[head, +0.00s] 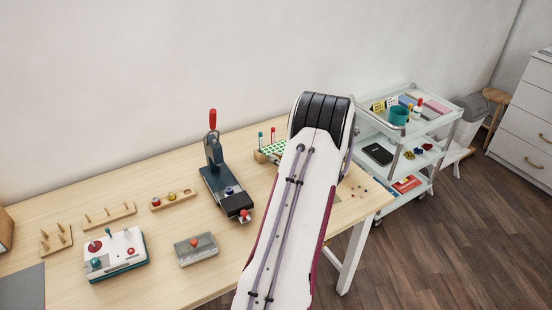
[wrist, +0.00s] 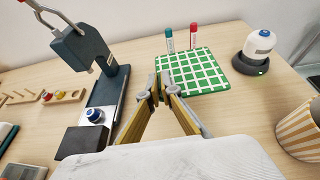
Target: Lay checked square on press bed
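The green-and-white checked square (wrist: 192,74) lies in front of my gripper in the wrist view. In the head view only a part of it (head: 272,149) shows beside my arm. My gripper (wrist: 159,90) has its fingers close together at the square's near left edge and appears shut on it; the fingertip contact is partly hidden. The dark press (head: 214,160) has an upright head and a raised red-tipped lever. Its long, flat press bed (wrist: 106,90) is left of my gripper, with a blue-and-white knob (wrist: 95,115) on it.
Two pens, one teal (wrist: 169,40) and one red (wrist: 194,36), stand behind the square. A white bottle on a dark base (wrist: 259,52) and a striped cup (wrist: 300,132) are at right. A control box (head: 115,252) and a clear-lidded box (head: 196,249) stand at the front left.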

